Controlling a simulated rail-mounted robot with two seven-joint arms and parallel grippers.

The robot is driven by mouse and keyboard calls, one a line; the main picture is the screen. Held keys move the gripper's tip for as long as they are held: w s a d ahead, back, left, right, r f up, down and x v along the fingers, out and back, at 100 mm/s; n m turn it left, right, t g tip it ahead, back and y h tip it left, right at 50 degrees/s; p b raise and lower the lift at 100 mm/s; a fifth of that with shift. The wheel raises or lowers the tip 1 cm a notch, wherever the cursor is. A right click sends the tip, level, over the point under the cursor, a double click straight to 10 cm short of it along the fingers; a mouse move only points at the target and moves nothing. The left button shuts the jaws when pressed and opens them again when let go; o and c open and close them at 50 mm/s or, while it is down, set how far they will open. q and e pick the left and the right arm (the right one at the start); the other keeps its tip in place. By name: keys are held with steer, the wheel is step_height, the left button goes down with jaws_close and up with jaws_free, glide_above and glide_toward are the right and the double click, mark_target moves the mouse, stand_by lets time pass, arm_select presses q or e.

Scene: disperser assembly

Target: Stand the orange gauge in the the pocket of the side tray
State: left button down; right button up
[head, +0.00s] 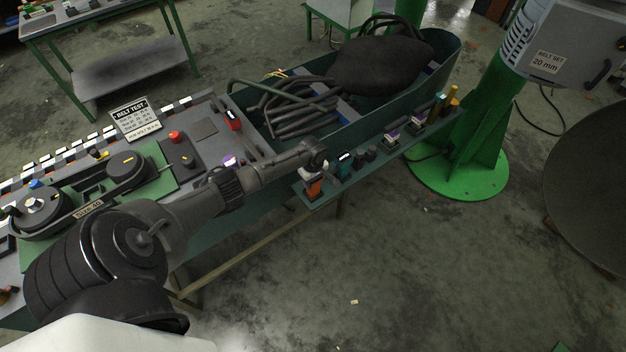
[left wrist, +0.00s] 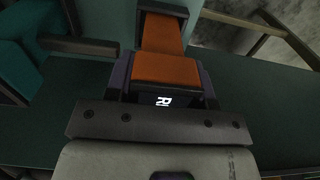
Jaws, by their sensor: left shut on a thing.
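The orange gauge (head: 313,188) is at the near left end of the green side tray (head: 383,162) in the head view. My left gripper (head: 314,172) is directly above it, shut on its upper part. In the left wrist view the orange body of the gauge (left wrist: 166,68) shows beyond my gripper (left wrist: 163,98), with a dark face carrying white marking close to the jaws. My right gripper is not in view.
A workbench (head: 205,122) with pulleys is at left.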

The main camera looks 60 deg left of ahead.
arm_select(q)
steer(key=c, duration=0.6)
jaws_free()
steer(key=shift+c, duration=0.2)
steer(key=shift+o, duration=1.1)
steer(key=shift+r, duration=0.45)
step_height(320, 180, up, 11)
steer(key=p, duration=0.2)
steer(key=shift+r+p, duration=0.2)
steer(key=shift+p, duration=0.1)
steer(key=shift+r, duration=0.8)
